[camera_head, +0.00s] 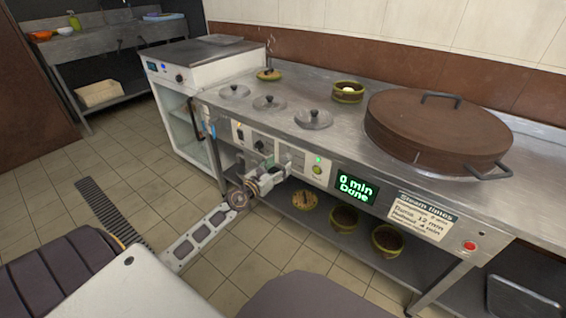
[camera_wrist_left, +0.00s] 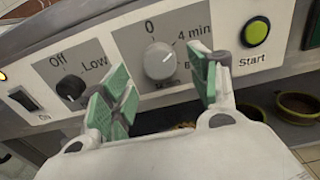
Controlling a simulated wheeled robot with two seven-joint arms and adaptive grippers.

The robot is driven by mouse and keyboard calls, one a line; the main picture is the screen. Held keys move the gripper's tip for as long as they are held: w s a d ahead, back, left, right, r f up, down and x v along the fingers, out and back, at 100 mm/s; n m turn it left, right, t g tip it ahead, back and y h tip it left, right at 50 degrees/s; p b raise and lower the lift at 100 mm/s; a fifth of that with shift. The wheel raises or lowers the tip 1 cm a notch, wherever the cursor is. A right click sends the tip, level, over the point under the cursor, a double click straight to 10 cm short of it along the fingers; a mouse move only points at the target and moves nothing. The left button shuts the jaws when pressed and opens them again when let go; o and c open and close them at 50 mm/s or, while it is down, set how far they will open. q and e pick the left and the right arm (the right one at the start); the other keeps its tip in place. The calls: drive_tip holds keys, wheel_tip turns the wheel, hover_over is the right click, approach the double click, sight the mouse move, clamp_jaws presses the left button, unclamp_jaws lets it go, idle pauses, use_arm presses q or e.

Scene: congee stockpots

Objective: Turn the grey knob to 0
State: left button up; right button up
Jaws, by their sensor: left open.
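The grey knob (camera_wrist_left: 160,61) is on the white control panel in the left wrist view, below the printed 0. A short white mark on its face seems to lean up and right, toward 4 min; its exact angle is hard to read. My left gripper (camera_wrist_left: 161,68) is open, with one green-padded fingertip on each side of the knob; I cannot tell whether either touches it. In the head view my left gripper (camera_head: 276,171) is at the counter's front panel and hides the knob. My right gripper is not in view.
A black knob (camera_wrist_left: 71,88) marked Off and Low is left of the grey one; a green Start button (camera_wrist_left: 256,32) is right of it. The display (camera_head: 357,190) reads 0 min, Done. Bowls (camera_head: 343,218) stand on the shelf below. A large lidded pot (camera_head: 435,130) is on the counter.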

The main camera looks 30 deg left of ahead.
sight(285, 160)
use_arm(q)
drive_tip(key=shift+w, duration=0.65)
drive_tip(key=shift+w+d, duration=0.1)
drive_tip(key=shift+w, duration=0.7)
drive_tip(key=shift+c, duration=0.4)
drive_tip(key=c, duration=0.9)
drive_tip(key=shift+c, duration=0.2)
